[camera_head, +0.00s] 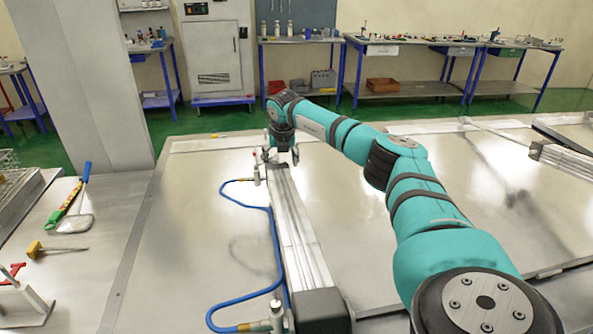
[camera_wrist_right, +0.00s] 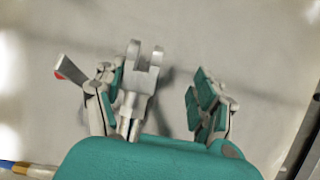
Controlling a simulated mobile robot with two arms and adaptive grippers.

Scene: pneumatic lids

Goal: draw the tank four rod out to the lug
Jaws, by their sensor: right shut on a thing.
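A long grey pneumatic cylinder (camera_head: 300,235) lies on the metal lid, running away from me. My right gripper (camera_head: 282,155) is at its far end, pointing down over the rod end. In the right wrist view a metal rod with a forked end (camera_wrist_right: 140,85) shows between the green-padded fingers of the right gripper (camera_wrist_right: 162,92), close to the left finger. The gripper is shut on this rod end, though the contact is hard to see. The lug cannot be made out clearly. My left gripper is not in view.
A blue air hose (camera_head: 272,235) runs along the cylinder's left side between fittings. A side bench at left holds a green-handled tool (camera_head: 65,208) and a yellow-handled screwdriver (camera_head: 36,249). The lid surface (camera_head: 200,220) left of the hose is clear.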

